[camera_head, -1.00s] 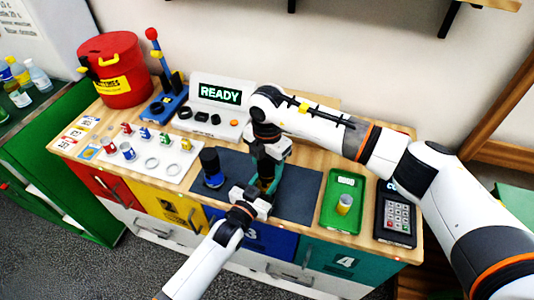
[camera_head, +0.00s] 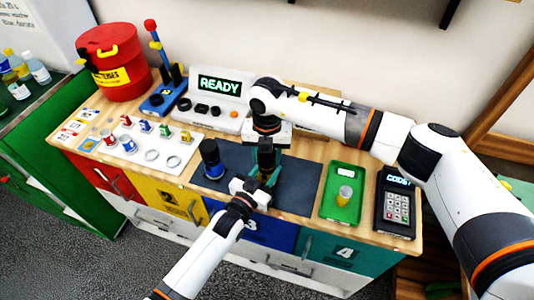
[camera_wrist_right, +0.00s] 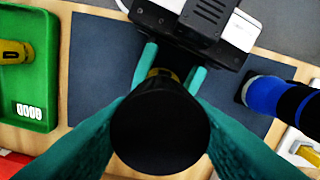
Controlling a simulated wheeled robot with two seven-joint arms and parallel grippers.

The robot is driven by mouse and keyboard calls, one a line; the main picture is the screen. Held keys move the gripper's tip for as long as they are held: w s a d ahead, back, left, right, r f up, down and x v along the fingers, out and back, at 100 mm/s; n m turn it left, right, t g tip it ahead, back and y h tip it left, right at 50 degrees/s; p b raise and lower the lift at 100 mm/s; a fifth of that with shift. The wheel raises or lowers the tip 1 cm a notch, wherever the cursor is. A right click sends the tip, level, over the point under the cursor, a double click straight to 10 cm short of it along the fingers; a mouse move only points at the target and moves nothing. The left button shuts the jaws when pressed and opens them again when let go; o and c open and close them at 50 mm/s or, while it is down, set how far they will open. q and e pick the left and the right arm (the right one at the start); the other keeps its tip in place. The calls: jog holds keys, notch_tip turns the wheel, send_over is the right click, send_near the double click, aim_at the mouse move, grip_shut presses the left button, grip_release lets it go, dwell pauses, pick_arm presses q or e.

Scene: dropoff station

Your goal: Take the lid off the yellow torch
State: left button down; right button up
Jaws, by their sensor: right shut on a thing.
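The yellow torch shows as a small yellow strip (camera_wrist_right: 160,73) behind its round black lid (camera_wrist_right: 160,125) in the right wrist view. My right gripper (camera_head: 265,158) is shut on the black lid, its teal fingers on both sides of it. My left gripper (camera_head: 252,187) reaches in from the front at the torch; its teal fingertips lie either side of the yellow body in the right wrist view. I cannot tell whether they touch it. In the head view the grippers hide most of the torch.
A blue torch with a black top (camera_head: 211,160) stands left of my grippers on the dark mat (camera_head: 300,190). A green tray (camera_head: 335,209) holding a yellow-grey cylinder (camera_head: 345,195) and a keypad (camera_head: 396,200) lie right. A white board (camera_head: 177,150) with small items lies left.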

jog(key=n, duration=1.1)
jog(key=shift+n, duration=0.4)
jog(key=n, duration=0.6)
jog(key=shift+r+n, duration=0.1)
jog(key=shift+n, duration=0.3)
jog(key=n, duration=0.6)
jog(key=shift+n, duration=0.4)
jog(key=n, duration=0.4)
jog(key=shift+n, duration=0.3)
jog(key=n, duration=0.4)
jog(key=shift+n, duration=0.3)
jog(key=n, duration=0.6)
jog(key=shift+n, duration=0.3)
jog(key=n, duration=0.4)
jog(key=shift+n, duration=0.3)
